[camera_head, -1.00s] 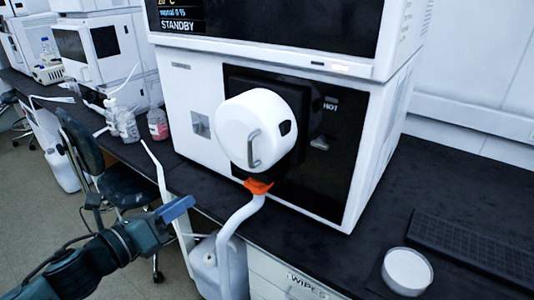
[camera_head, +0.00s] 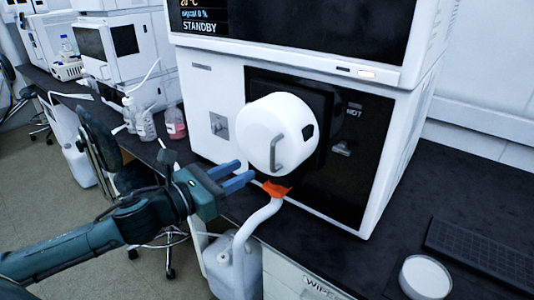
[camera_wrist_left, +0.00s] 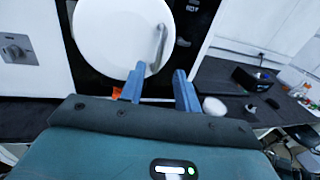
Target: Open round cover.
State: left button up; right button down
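The round cover (camera_head: 268,122) is a white drum-shaped cap on the black front panel of a white instrument. It has a grey curved handle (camera_head: 279,154) on its face, and it looks closed against the panel. In the left wrist view the round cover (camera_wrist_left: 112,30) fills the upper left, with the handle (camera_wrist_left: 158,48) near its right side. My left gripper (camera_head: 246,172) is open and empty, its blue fingers parted, just below and left of the cover. In the left wrist view the fingers (camera_wrist_left: 160,76) point toward the handle, apart from it. My right gripper is not in view.
An orange piece (camera_head: 277,188) and a white hose (camera_head: 252,226) hang below the cover, close to my left fingers. A white dish (camera_head: 425,277) and a dark keyboard (camera_head: 485,250) lie on the black bench at right. Bottles (camera_head: 143,120) stand at left.

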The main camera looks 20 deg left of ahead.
aim_at(271, 157)
pick_arm(q)
jog(key=p+x, duration=0.2)
jog(key=x, duration=0.6)
jog(key=shift+w+d, duration=0.1)
jog(key=shift+d, duration=0.05)
grip_shut()
dwell(0.4)
